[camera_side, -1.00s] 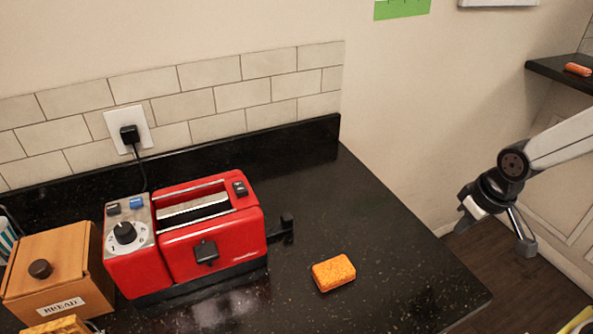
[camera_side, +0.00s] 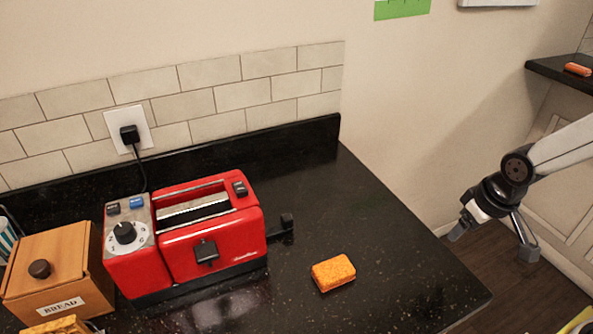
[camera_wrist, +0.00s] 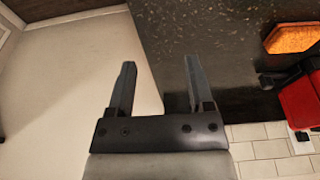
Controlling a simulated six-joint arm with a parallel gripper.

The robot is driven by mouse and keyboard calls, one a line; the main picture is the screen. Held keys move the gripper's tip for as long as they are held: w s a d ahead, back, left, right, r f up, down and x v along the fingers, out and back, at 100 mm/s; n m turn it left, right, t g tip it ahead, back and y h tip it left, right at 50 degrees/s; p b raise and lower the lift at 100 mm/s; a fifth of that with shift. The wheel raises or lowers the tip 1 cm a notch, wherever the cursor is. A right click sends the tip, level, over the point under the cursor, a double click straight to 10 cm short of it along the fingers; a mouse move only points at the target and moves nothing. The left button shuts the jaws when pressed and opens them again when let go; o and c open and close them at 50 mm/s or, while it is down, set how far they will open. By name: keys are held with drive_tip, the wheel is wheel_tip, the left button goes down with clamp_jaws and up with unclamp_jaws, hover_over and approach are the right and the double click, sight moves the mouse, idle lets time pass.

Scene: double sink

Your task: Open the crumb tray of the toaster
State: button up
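A red toaster (camera_side: 222,243) stands on the black counter, with a dial and buttons on its left end. A dark lever or handle (camera_side: 284,227) sticks out from its right end. I cannot make out the crumb tray as a separate part; the base is a dark strip. Part of the toaster shows at the right edge of the wrist view (camera_wrist: 301,103). My gripper (camera_side: 492,244) is off to the right, beyond the counter's edge, well apart from the toaster. In the wrist view its two fingers (camera_wrist: 158,80) are spread with nothing between them.
An orange sponge (camera_side: 333,272) lies on the counter (camera_side: 385,240) right of the toaster. A wooden bread box (camera_side: 58,272) stands close to the toaster's left. A plug (camera_side: 130,135) and cord are behind. The counter's right part is clear.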

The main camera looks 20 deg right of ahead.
drive_tip(key=w+a, duration=1.1)
drive_tip(key=w, duration=0.2)
drive_tip(key=t, duration=0.2)
approach(287, 218)
drive_tip(key=x, duration=0.2)
drive_tip(key=shift+w+f, duration=0.15)
drive_tip(key=shift+f, duration=0.05)
drive_tip(key=shift+f, duration=0.15)
drive_tip(key=shift+x, duration=3.75)
drive_tip(key=shift+d, duration=0.1)
clamp_jaws()
